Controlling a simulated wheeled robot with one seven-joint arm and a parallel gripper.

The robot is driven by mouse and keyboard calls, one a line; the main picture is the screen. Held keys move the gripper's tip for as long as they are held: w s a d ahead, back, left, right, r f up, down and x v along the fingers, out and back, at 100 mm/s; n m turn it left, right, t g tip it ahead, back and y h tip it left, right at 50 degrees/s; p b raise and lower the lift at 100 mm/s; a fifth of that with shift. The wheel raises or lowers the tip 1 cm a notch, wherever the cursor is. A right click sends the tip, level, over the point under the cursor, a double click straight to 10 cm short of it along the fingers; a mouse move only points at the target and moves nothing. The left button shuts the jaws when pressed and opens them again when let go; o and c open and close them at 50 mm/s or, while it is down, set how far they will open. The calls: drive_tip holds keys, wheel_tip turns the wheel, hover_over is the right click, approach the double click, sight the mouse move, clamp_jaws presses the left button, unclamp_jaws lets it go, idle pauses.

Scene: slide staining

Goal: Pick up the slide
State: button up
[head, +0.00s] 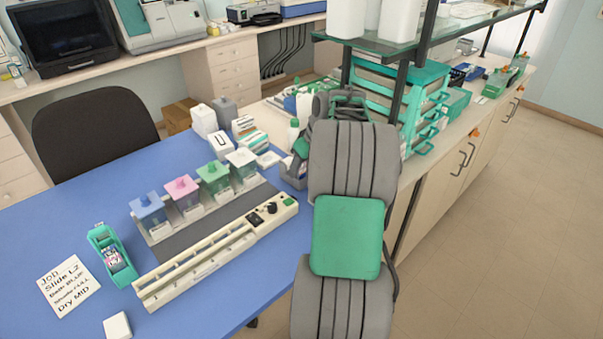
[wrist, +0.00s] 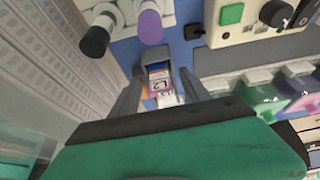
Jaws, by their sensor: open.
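In the wrist view, my gripper (wrist: 160,76) is open, with one finger on each side of a small grey holder. Coloured slides (wrist: 160,74) stand in the holder, with blue, orange and whitish ends. A pinkish-purple label (wrist: 160,86) with a dark mark is nearest me; its writing is too small to read surely. The fingers look apart from the slides. A handwritten card (head: 68,283) on the blue table names "Slide LZ".
Blue, pink, green and white-lidded jars (head: 183,192) stand in a row behind a long cream device (head: 215,252). A teal holder (head: 104,237) sits at left. In the wrist view, a black-capped bottle (wrist: 95,41) and a purple-capped one (wrist: 150,28) stand close to the slide holder.

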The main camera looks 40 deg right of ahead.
clamp_jaws()
idle(0.6)
